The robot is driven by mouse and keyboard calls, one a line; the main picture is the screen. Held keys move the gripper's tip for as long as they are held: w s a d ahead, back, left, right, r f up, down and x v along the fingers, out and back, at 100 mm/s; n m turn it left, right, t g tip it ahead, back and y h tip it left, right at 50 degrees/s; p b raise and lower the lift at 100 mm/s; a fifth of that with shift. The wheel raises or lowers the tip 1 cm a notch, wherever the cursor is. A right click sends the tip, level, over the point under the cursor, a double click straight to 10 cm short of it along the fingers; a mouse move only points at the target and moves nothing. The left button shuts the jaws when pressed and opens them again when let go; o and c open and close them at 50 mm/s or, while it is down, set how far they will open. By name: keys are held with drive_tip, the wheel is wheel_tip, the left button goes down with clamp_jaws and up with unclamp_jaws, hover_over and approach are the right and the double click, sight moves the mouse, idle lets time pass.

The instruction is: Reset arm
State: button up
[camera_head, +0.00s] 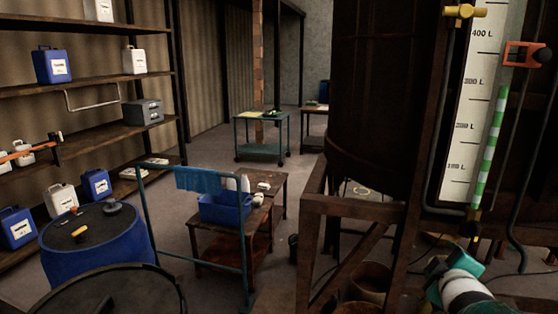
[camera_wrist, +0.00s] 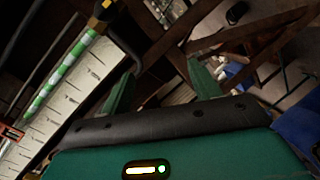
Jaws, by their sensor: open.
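My gripper (camera_wrist: 160,86) shows in the wrist view with its two green fingers spread apart and nothing between them. Beyond the fingers are the dark timber frame and the floor, out of reach of any visible contact. In the head view, a teal and white part of my arm (camera_head: 462,288) shows at the lower right, below the level gauge. The fingertips cannot be made out clearly there.
A dark vat (camera_head: 380,100) on a timber stand and a level gauge (camera_head: 470,110) with an orange clamp (camera_head: 524,54) crowd the right side. A blue drum (camera_head: 95,245), a low table (camera_head: 270,183) with a blue bin (camera_head: 225,208), and shelves (camera_head: 90,80) stand left. Floor is open mid-left.

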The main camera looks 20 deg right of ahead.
drive_tip(key=a+f+m+g+y, duration=0.1)
drive_tip(key=a+m+g+y, duration=0.25)
drive_tip(key=a, duration=1.35)
drive_tip(key=s+a+f+m+g+y, duration=0.1)
drive_tip(key=s+a+y, duration=0.1)
drive_tip(key=s+a, duration=0.2)
drive_tip(key=s+a+f+m+g+y, duration=0.1)
drive_tip(key=s+a, duration=0.3)
drive_tip(key=a, duration=0.6)
drive_tip(key=shift+s+a+g+y, duration=0.2)
drive_tip(key=shift+a+g+y, duration=0.2)
drive_tip(key=shift+g+y, duration=0.3)
drive_tip(key=shift+m, duration=0.25)
drive_tip(key=shift+c, duration=0.4)
drive_tip(key=c, duration=0.5)
drive_tip(key=shift+d, duration=0.2)
